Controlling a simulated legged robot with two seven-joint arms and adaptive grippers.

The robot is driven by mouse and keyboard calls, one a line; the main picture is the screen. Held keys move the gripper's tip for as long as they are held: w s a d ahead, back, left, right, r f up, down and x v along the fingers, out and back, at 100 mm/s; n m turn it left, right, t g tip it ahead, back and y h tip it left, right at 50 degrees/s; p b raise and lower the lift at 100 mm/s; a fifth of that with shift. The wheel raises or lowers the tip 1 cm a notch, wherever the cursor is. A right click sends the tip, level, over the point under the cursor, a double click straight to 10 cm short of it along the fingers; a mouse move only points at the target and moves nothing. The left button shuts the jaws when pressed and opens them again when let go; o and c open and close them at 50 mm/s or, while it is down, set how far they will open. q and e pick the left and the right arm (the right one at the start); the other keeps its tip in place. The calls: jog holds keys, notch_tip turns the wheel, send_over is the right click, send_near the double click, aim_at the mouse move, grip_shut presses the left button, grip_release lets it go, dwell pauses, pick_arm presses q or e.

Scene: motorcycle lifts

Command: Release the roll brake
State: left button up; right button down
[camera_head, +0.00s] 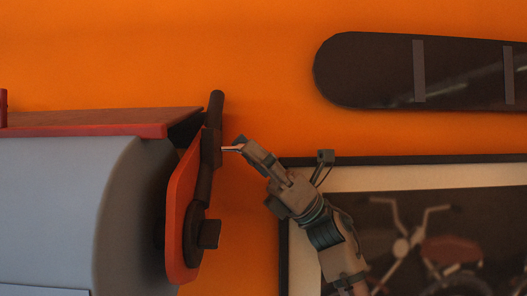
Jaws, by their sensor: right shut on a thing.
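A large grey roll (60,205) sits at the left under a red-edged cover. A red end plate (181,205) stands at the roll's right end. A dark brake lever (212,130) runs up along this plate, with its upper end above the cover and a dark hub lower down. My right gripper (236,147) reaches in from the lower right. Its fingertips are at the lever's upper part and it is shut on the lever. The exact contact is small and partly hidden. My left gripper is not in view.
A red and dark cover (90,122) lies over the roll. Behind is an orange wall (250,60). A dark rounded board (385,70) with grey strips is at the upper right. A framed motorcycle picture (440,170) is at the lower right, behind my right arm.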

jog(key=shift+a+f, duration=0.1)
jog(key=shift+a, duration=0.3)
jog(key=c, duration=1.4)
grip_release()
jog(key=shift+w, duration=0.1)
jog(key=shift+a, duration=0.55)
jog(key=shift+d, duration=0.1)
jog(key=shift+d+t, duration=0.3)
